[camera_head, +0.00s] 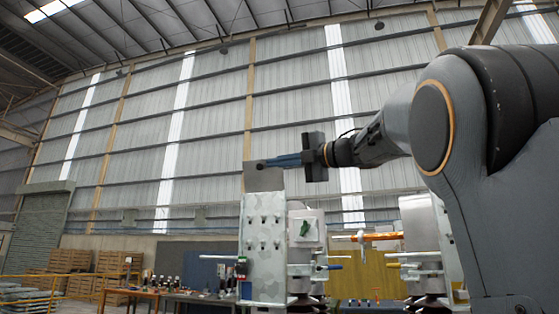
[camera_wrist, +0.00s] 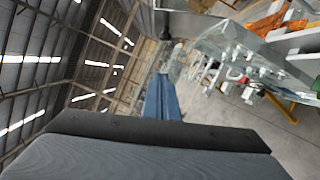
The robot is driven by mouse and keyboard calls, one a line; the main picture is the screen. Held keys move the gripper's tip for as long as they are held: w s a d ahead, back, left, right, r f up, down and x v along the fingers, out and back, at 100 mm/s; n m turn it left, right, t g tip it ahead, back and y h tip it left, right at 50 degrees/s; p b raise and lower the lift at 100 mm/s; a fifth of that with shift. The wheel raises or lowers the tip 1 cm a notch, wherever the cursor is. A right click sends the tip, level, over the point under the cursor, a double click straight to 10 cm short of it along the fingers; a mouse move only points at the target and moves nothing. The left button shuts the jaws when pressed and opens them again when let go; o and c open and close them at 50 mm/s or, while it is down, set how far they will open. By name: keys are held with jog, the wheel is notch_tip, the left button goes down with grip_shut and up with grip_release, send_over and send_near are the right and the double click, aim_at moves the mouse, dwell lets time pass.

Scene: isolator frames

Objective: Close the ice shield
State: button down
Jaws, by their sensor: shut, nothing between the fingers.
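A flat grey plate (camera_head: 264,179), which looks like the ice shield, stands up at the top of a galvanised metal frame (camera_head: 262,240) in the head view. My gripper (camera_head: 264,164) reaches in from the right, with its blue fingers shut and empty. The fingertips overlap the upper part of the plate; I cannot tell whether they touch it. In the wrist view the shut blue fingers (camera_wrist: 162,82) point away from me. A pale grey panel (camera_wrist: 185,24) shows beyond them, and the metal frame (camera_wrist: 240,50) lies to their right.
Levers, an orange bar (camera_head: 368,237) and dark ribbed insulators (camera_head: 305,304) stand to the right. Tables (camera_head: 190,299), wooden crates (camera_head: 70,261) and a yellow railing (camera_head: 50,282) are far behind.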

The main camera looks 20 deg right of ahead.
aim_at(263, 165)
jog(key=w+a+r+p, duration=0.1)
jog(key=w+p, duration=0.3)
jog(key=w, duration=0.4)
jog(key=shift+a+r+p, duration=0.25)
jog(key=shift+r+p, duration=0.05)
jog(key=shift+r, duration=0.05)
